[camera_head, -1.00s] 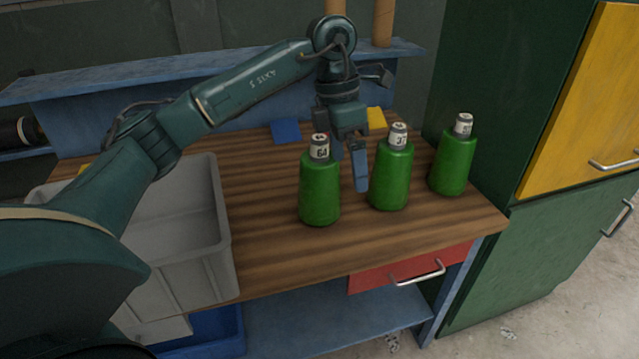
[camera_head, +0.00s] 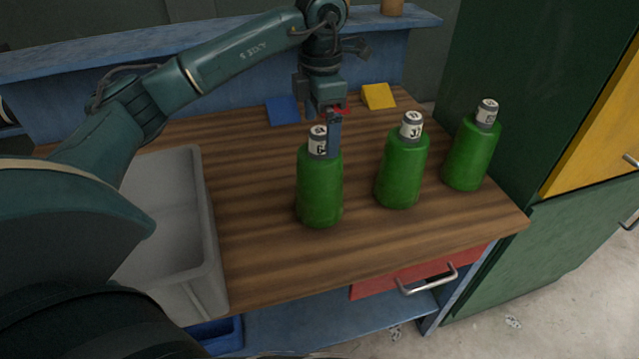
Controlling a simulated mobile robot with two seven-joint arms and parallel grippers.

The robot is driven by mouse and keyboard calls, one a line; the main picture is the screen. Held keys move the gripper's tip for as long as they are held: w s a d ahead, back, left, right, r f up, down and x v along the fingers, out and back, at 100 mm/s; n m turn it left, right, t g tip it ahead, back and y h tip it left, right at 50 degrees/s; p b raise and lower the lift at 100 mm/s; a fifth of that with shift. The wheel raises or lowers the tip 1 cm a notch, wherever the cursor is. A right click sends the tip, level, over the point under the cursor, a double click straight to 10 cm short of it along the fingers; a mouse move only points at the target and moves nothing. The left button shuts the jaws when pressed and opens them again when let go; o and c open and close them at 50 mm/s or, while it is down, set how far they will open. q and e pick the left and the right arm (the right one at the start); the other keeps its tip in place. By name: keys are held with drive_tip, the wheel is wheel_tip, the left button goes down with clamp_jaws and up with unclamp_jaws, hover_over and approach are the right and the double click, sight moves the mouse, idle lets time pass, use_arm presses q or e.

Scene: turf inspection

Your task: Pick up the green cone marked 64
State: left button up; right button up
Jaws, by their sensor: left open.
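Three green cones with white labelled necks stand upright on the wooden bench top. The left cone (camera_head: 320,192) has a label that starts with a 6; its second digit is hard to read. The middle cone (camera_head: 402,172) seems to show a 3, and the label on the right cone (camera_head: 472,157) is unclear. My left gripper (camera_head: 322,128) points down, open, at the neck of the left cone. One finger is just right of the label, and the other is mostly hidden behind the neck. I cannot tell whether they touch it. My right gripper is not in view.
A grey bin (camera_head: 208,235) stands on the left of the bench (camera_head: 265,250). A blue square (camera_head: 283,110) and a yellow square (camera_head: 378,96) lie at the back. A green cabinet (camera_head: 560,235) stands at the right. The front strip of bench is clear.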

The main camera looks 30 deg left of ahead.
sight(320, 149)
use_arm(q)
drive_tip(key=shift+w+a+f+p, duration=0.1)
drive_tip(key=shift+f+p, duration=0.2)
drive_tip(key=shift+f, duration=1.35)
drive_tip(key=shift+w+a+f+p, duration=0.1)
drive_tip(key=shift+f+p, duration=0.2)
drive_tip(key=shift+f, duration=1.35)
drive_tip(key=shift+r, duration=0.1)
drive_tip(key=c, duration=1.9)
